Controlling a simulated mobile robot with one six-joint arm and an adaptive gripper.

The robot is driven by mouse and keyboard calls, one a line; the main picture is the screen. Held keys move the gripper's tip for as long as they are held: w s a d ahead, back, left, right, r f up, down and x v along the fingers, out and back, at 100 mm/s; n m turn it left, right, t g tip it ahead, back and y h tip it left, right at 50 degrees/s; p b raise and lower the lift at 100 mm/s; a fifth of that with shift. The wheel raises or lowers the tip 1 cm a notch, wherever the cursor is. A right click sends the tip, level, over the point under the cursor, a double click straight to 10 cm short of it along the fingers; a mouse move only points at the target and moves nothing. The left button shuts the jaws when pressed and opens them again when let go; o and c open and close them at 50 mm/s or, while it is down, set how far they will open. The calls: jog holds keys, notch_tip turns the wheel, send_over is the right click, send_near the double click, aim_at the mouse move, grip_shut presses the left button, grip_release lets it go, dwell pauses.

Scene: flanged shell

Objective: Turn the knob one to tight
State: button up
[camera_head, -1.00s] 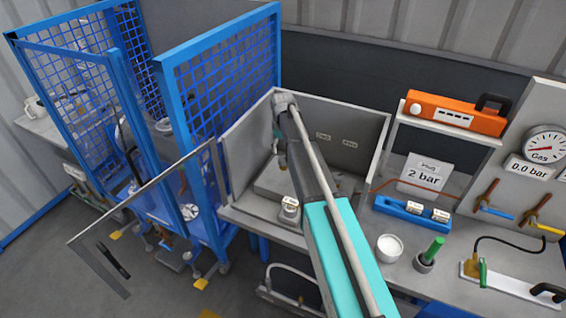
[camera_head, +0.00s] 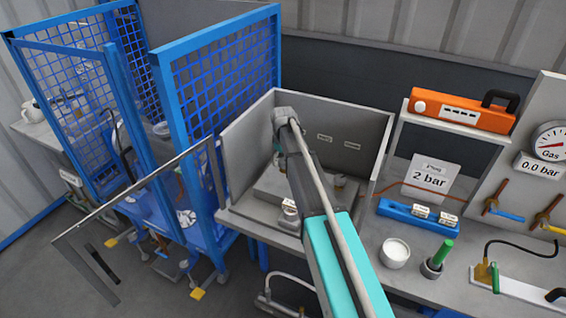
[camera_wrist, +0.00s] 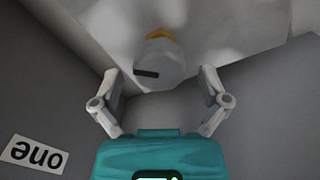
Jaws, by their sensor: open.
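Knob one (camera_wrist: 160,62) is a grey round knob with a dark bar mark on its face and a brass-coloured part behind it. It shows in the wrist view, ahead of my gripper (camera_wrist: 163,78) and roughly centred between its fingers. The fingers stand apart on either side, open and empty; I cannot tell how deep the knob sits between them. A label reading "one" (camera_wrist: 36,154) lies at the lower left of the wrist view, upside down. In the head view my arm hides the knob, and the gripper is mostly hidden inside the grey open box (camera_head: 248,150).
Grey walls of the box rise around my gripper. A blue mesh cage (camera_head: 215,110) stands to the left. To the right are a white cup (camera_head: 394,253), a green-handled item (camera_head: 438,258), a blue block (camera_head: 418,213), an orange case (camera_head: 460,110) and a gas gauge (camera_head: 550,142).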

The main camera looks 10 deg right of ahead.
jog(key=c, duration=1.1)
jog(key=shift+c, duration=0.2)
jog(key=shift+m, duration=0.5)
jog(key=m, duration=0.4)
jog(key=shift+d, duration=0.15)
jog(key=m, duration=0.5)
jog(key=shift+d, duration=0.1)
jog(key=shift+s, duration=0.1)
